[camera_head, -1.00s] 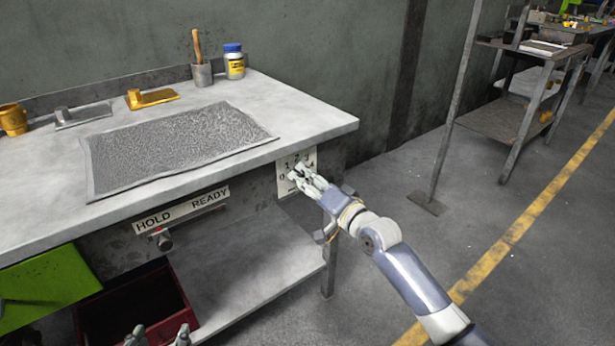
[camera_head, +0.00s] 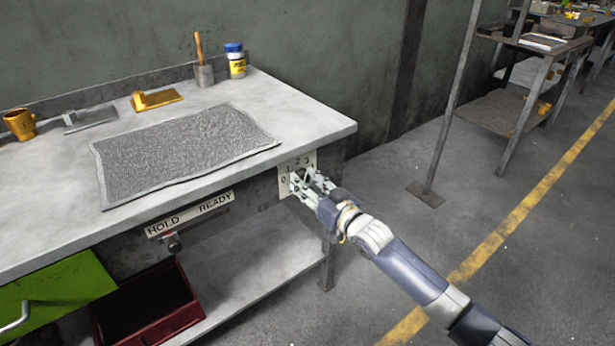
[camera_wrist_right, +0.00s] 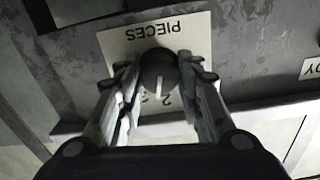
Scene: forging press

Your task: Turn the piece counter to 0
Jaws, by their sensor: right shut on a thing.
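The piece counter is a dark round knob (camera_wrist_right: 158,68) on a white plate (camera_wrist_right: 115,42) marked PIECES, which shows upside down in the right wrist view. The knob's white pointer line is directed at the printed 2 or close to it. In the head view the plate (camera_head: 284,167) shows digits from 0 to 3 on the bench's front, near its right end. My right gripper (camera_head: 303,178) reaches the plate from the right and hides most of the knob. In the right wrist view its fingers (camera_wrist_right: 158,80) are shut on the knob's two sides. My left gripper is out of view.
A HOLD/READY strip (camera_head: 190,214) with a small lever knob (camera_head: 173,243) is left of the plate. A green panel (camera_head: 60,290) and a red bin (camera_head: 105,325) are below. The bench top (camera_head: 310,125) overhangs the plate.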

